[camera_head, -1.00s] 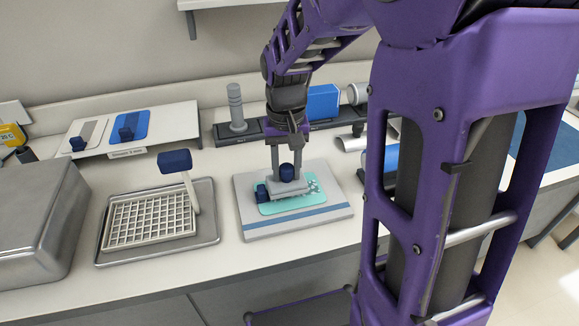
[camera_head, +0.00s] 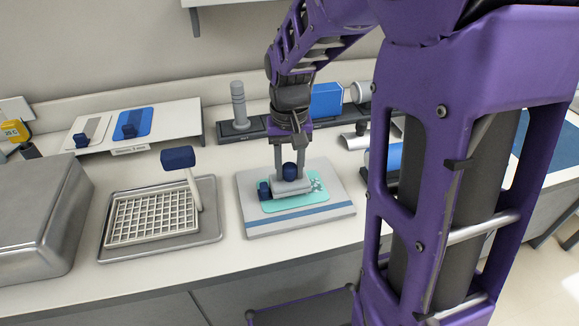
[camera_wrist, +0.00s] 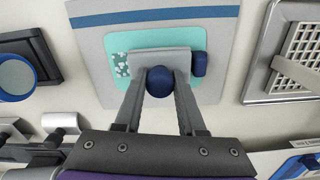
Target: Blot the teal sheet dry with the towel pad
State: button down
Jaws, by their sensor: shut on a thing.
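The teal sheet (camera_head: 318,198) lies on a grey board with a blue stripe (camera_head: 300,216). It also shows in the wrist view (camera_wrist: 127,41), with pale speckles at one end. The grey towel pad (camera_head: 290,187) rests on or just over the sheet; I cannot tell whether it is pressed. Its round dark blue knob (camera_head: 290,171) is between my fingers. My gripper (camera_head: 290,168) is shut on this knob, as the wrist view (camera_wrist: 160,84) also shows. A small dark blue block (camera_head: 264,190) sits at the sheet's left end. The pad hides the sheet's middle.
A metal tray (camera_head: 213,226) with a white grid basket (camera_head: 150,219) stands left of the board. A large metal basin (camera_head: 40,215) is farther left. Behind are a low shelf (camera_head: 180,117) with two pads and a rack with a grey post (camera_head: 239,104). Bare counter separates tray and board.

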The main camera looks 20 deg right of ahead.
jog(key=shift+f+b, duration=0.35)
jog(key=shift+f, duration=0.35)
dwell(0.5)
jog(key=shift+d+r+p, duration=0.15)
jog(key=shift+d+p, duration=0.35)
jog(key=shift+d, duration=1.85)
notch_tip(320, 180, up, 7)
jog(key=p, duration=0.5)
jog(key=shift+p, duration=0.4)
